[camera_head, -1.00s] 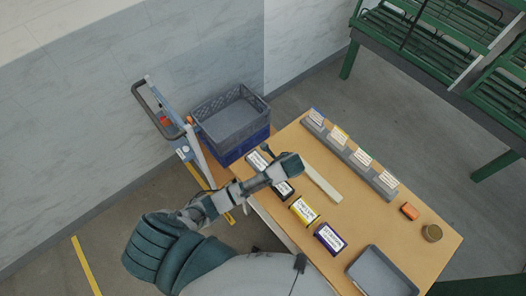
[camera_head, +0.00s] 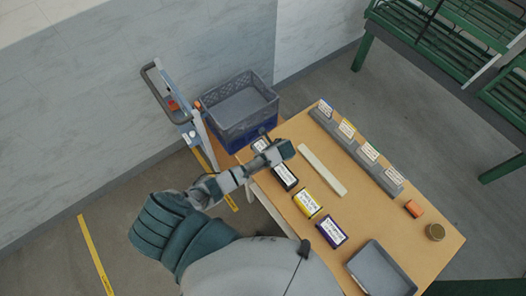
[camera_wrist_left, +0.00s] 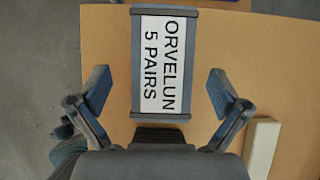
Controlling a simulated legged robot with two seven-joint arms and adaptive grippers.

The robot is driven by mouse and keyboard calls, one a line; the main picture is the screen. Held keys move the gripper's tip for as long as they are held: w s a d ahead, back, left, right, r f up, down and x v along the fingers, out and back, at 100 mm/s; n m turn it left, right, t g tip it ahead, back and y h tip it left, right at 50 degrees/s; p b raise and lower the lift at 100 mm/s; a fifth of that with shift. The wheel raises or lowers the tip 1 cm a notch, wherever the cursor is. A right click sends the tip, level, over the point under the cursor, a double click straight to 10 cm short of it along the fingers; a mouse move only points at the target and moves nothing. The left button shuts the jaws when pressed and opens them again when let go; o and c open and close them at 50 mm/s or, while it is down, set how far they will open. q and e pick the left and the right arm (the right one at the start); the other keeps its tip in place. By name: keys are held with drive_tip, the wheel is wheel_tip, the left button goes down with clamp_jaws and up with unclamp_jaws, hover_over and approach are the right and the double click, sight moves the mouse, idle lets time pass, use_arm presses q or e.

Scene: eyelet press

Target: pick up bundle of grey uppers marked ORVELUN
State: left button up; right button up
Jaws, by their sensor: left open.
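The grey bundle marked ORVELUN, 5 PAIRS (camera_wrist_left: 163,65) lies on the table with its white label up. In the left wrist view it extends forward from between my left gripper's (camera_wrist_left: 160,88) spread fingers, with a gap on each side. The gripper is open and empty; its height above the bundle is hard to tell. In the head view my left gripper (camera_head: 284,150) is over the table's near-left end, beside a partly hidden grey bundle (camera_head: 261,144), which appears to be the same one. My right gripper is not in view.
A black bundle (camera_head: 285,177), a yellow bundle (camera_head: 306,205) and a purple bundle (camera_head: 331,232) lie in a row. A pale bar (camera_head: 322,171) lies beside them. A grey tray (camera_head: 382,270), a label rack (camera_head: 355,148) and a crate (camera_head: 238,108) on a trolley are nearby.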

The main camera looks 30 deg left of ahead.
use_arm(q)
drive_tip(key=shift+d+x, duration=0.25)
drive_tip(key=shift+x, duration=1.2)
drive_tip(key=shift+a+f, duration=0.1)
drive_tip(key=shift+a, duration=0.2)
drive_tip(key=c, duration=0.9)
drive_tip(key=shift+w, duration=0.1)
drive_tip(key=c, duration=0.6)
